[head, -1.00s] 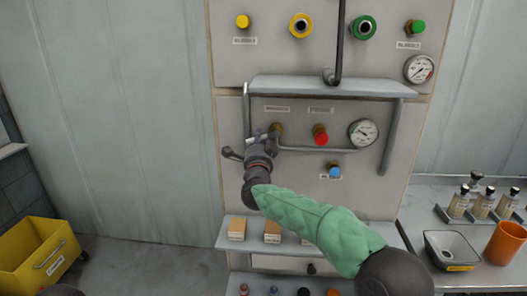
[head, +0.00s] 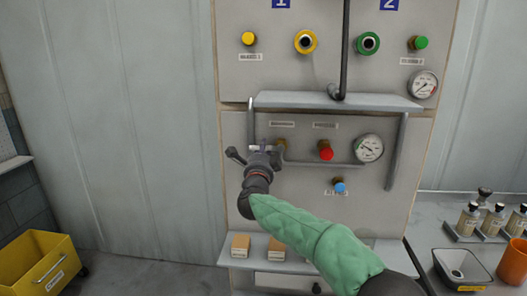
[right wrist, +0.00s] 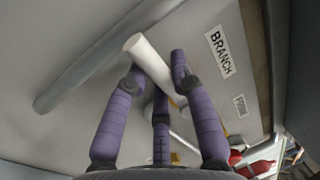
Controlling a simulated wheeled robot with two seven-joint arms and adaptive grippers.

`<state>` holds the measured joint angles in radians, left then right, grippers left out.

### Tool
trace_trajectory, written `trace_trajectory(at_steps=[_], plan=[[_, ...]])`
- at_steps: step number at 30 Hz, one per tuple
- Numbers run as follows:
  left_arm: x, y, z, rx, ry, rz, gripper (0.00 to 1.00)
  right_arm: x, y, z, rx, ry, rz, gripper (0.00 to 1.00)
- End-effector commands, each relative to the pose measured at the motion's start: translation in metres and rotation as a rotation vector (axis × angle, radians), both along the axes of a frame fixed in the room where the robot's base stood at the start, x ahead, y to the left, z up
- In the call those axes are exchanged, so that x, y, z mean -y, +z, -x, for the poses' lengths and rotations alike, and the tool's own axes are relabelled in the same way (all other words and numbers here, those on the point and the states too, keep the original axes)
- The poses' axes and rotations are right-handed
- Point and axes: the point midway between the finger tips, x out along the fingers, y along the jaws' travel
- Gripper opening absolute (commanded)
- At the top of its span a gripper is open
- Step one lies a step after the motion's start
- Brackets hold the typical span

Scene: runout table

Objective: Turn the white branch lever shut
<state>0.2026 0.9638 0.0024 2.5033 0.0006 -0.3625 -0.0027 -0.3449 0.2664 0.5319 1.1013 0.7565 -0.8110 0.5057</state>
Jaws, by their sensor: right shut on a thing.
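The white branch lever (right wrist: 143,52) shows in the right wrist view as a pale bar with a rounded end, near the BRANCH label (right wrist: 220,51). My right gripper (right wrist: 158,76) has its purple fingers around the bar, shut on it, with the bar's end sticking out past the fingers. There the gripper hides most of the lever. My left gripper is out of view.
A grey shelf (head: 340,101) juts out above the gripper, with a bracket close on its left. A red knob (head: 326,150), a gauge (head: 369,148) and a blue knob (head: 339,186) are to the right. Small boxes (head: 241,245) stand on the lower shelf.

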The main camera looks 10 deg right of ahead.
Motion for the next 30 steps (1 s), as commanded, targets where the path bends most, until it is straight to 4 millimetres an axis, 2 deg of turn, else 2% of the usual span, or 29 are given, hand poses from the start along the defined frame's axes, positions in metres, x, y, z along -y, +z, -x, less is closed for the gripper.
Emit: trace_trajectory(at_steps=[3,4,6,20,26,30], plan=[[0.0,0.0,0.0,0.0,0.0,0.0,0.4,0.001,0.0,0.0,0.001,-0.001,-0.004,0.0],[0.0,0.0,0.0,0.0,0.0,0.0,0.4,0.001,0.0,0.0,0.001,-0.001,-0.004,0.3],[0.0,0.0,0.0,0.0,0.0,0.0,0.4,0.001,0.0,0.0,0.001,-0.001,-0.003,0.5],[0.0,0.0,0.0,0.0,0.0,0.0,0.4,-0.002,-0.001,0.006,0.0,0.0,0.0,0.5],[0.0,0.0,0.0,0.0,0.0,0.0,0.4,-0.009,-0.005,0.031,0.0,0.002,0.0,0.5],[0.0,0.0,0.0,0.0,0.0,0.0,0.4,-0.016,-0.01,0.055,0.001,0.001,0.0,0.5]])
